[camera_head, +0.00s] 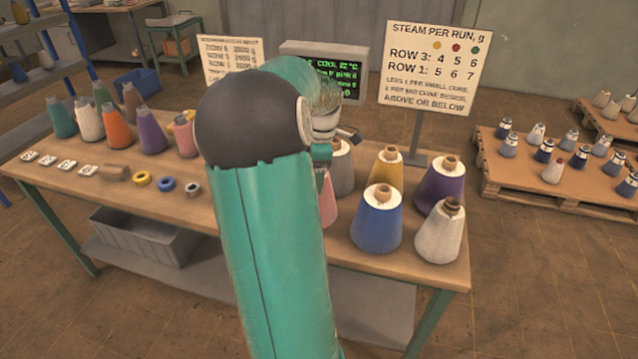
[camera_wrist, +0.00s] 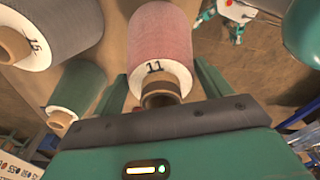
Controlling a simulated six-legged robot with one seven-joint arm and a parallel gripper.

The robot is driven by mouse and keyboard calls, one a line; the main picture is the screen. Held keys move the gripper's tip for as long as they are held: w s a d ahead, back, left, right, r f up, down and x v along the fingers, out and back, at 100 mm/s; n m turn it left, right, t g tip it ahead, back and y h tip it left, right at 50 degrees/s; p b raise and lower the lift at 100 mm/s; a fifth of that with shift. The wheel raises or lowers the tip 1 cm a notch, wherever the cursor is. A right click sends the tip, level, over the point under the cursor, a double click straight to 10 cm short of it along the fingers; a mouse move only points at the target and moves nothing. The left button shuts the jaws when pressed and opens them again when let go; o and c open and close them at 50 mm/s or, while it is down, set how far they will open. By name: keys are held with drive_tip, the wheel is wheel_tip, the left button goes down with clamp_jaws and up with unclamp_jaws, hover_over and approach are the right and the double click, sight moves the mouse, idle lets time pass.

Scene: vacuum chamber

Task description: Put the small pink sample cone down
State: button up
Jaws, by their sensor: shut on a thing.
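A pink cone (camera_wrist: 160,45) with the number 11 on its pale top and a brown core tube is between the two fingers of my gripper (camera_wrist: 161,75) in the wrist view. My gripper is shut on it at the core tube end. In the head view a strip of the pink cone (camera_head: 328,205) shows just right of my arm, under my gripper (camera_head: 325,160). My arm hides most of it. I cannot tell whether its base touches the table. Another pink cone (camera_head: 184,137) stands at the left, among several coloured cones on the wooden table (camera_head: 250,215).
Close to the right are a grey cone (camera_head: 342,168), a blue cone (camera_head: 376,225), a yellow cone (camera_head: 386,172), a purple cone (camera_head: 440,185) and a white cone (camera_head: 438,235). A sign (camera_head: 434,65) and a screen (camera_head: 340,75) stand behind.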

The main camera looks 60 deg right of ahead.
drive_tip(key=f, duration=0.1)
drive_tip(key=d+f, duration=0.1)
drive_tip(key=f, duration=0.1)
drive_tip(key=d+f, duration=0.1)
drive_tip(key=f, duration=0.1)
drive_tip(key=shift+f, duration=0.15)
drive_tip(key=o, duration=1.4)
drive_tip(key=shift+c, duration=0.2)
drive_tip(key=r, duration=0.8)
drive_tip(key=s+r, duration=0.1)
drive_tip(key=r, duration=0.3)
drive_tip(key=shift+d, duration=0.25)
drive_tip(key=shift+w, duration=0.1)
